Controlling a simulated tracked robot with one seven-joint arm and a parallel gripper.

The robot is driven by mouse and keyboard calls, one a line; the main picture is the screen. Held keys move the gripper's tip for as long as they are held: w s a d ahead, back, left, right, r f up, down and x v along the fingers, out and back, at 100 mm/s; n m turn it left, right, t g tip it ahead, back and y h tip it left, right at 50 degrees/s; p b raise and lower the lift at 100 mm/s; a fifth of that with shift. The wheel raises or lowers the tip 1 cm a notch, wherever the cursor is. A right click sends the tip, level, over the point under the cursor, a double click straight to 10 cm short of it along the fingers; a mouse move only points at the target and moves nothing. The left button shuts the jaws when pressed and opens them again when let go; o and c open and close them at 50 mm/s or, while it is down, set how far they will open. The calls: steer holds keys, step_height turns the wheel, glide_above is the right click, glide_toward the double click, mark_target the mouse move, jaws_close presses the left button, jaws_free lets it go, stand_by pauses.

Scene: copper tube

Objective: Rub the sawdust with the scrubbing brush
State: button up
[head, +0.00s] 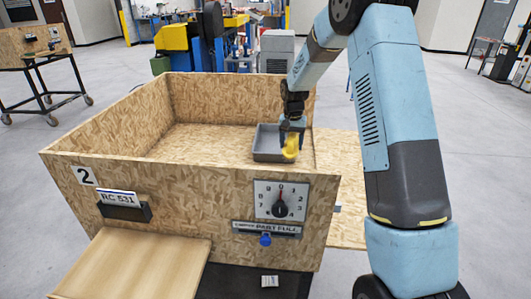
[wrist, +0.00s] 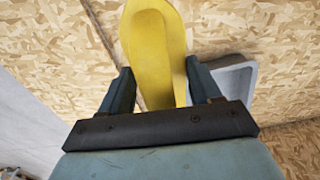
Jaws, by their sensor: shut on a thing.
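My gripper (head: 291,126) is over the right part of the chipboard box, above the grey tray. It is shut on a yellow object, which I take to be the scrubbing brush (head: 291,149). The brush hangs below the fingers in front of the tray's right part. In the wrist view the brush (wrist: 152,45) shows its smooth yellow back between the two dark fingers (wrist: 158,82); its bristles are hidden. I cannot make out any sawdust against the speckled board. Whether the brush touches a surface cannot be told.
The grey tray (head: 266,144) sits inside the chipboard box (head: 190,188), near its right wall; it also shows in the wrist view (wrist: 238,76). The box's front has a dial (head: 281,200) and a blue knob (head: 265,239). The left part of the box floor looks clear.

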steer(key=a+f, duration=0.4)
steer(key=a, duration=0.6)
steer(key=shift+f, duration=2.9)
steer(key=shift+a+f, duration=0.1)
steer(key=shift+f, duration=0.8)
steer(key=shift+s, duration=0.1)
steer(key=shift+s+a, duration=0.3)
steer(key=shift+s, duration=1.4)
steer(key=shift+s+a, duration=0.35)
steer(key=shift+s, duration=1.35)
steer(key=shift+s+a, duration=0.3)
steer(key=shift+s, duration=1.4)
steer(key=shift+s+d+f, duration=0.1)
steer(key=shift+s+d, duration=0.05)
steer(key=shift+d, duration=1)
steer(key=shift+w+d+r, duration=0.1)
steer(key=shift+w+d, duration=0.1)
steer(key=shift+w, duration=0.95)
steer(key=shift+w+d+r, duration=0.1)
steer(key=shift+w+d, duration=0.1)
steer(key=shift+w, duration=0.95)
steer(key=shift+w+d, duration=0.2)
steer(key=shift+w, duration=0.95)
steer(key=shift+w+d+f, duration=0.1)
steer(key=shift+w+d, duration=0.05)
steer(key=shift+w, duration=0.65)
steer(key=shift+w+d+f, duration=0.1)
steer(key=shift+w+d, duration=0.05)
steer(key=shift+w, duration=0.65)
steer(key=shift+d, duration=0.1)
